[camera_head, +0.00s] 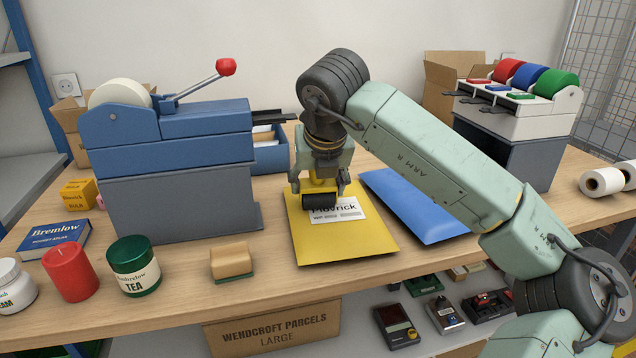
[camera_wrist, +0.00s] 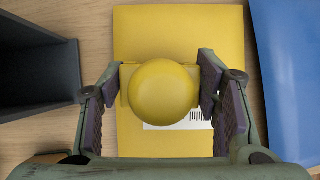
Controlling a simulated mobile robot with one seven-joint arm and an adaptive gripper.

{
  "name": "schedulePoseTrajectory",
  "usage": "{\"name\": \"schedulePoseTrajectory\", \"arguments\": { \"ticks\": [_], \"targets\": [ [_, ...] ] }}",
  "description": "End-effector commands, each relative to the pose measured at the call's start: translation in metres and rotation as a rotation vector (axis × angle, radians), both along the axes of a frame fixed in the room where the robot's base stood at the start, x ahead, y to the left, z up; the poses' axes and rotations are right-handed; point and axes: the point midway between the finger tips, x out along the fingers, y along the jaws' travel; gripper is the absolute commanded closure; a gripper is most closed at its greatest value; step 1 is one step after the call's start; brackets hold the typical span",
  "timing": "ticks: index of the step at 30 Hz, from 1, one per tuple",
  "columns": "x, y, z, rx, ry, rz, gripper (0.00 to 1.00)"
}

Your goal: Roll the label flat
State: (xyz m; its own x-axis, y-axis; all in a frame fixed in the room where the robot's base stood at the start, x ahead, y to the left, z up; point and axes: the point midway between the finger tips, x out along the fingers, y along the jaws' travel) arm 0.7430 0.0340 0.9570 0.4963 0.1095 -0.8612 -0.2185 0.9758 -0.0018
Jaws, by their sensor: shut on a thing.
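A white label (camera_head: 338,211) with black print lies on a yellow envelope (camera_head: 345,245) on the counter. My gripper (camera_head: 320,184) is above the envelope and shut on a roller with a yellow knob (camera_wrist: 164,92). The roller's black cylinder (camera_head: 321,201) is at the label's left part and covers some of it; I cannot tell whether it presses on it. In the wrist view the fingers hold the roller from both sides, and the label (camera_wrist: 190,121) shows only in part below the knob. The envelope also fills the middle of the wrist view (camera_wrist: 135,40).
A blue envelope (camera_head: 415,206) lies to the right. A blue tape dispenser with a red-tipped lever (camera_head: 165,140) stands on a grey block at left. A sponge-like block (camera_head: 231,262), green tea tin (camera_head: 133,266) and red candle (camera_head: 70,273) stand near the front edge.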

Motion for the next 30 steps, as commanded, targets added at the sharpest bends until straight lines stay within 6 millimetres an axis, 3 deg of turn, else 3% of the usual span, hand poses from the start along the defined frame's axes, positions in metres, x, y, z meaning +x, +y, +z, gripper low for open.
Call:
{"name": "schedulePoseTrajectory", "arguments": {
  "ticks": [6, 22, 30],
  "targets": [
    [0.011, 0.003, -0.003, -0.002, 0.005, 0.000, 0.79],
    [0.011, 0.002, 0.005, -0.002, 0.004, -0.001, 0.79],
    [0.014, -0.011, 0.006, 0.000, 0.001, -0.002, 0.79]
  ]
}}
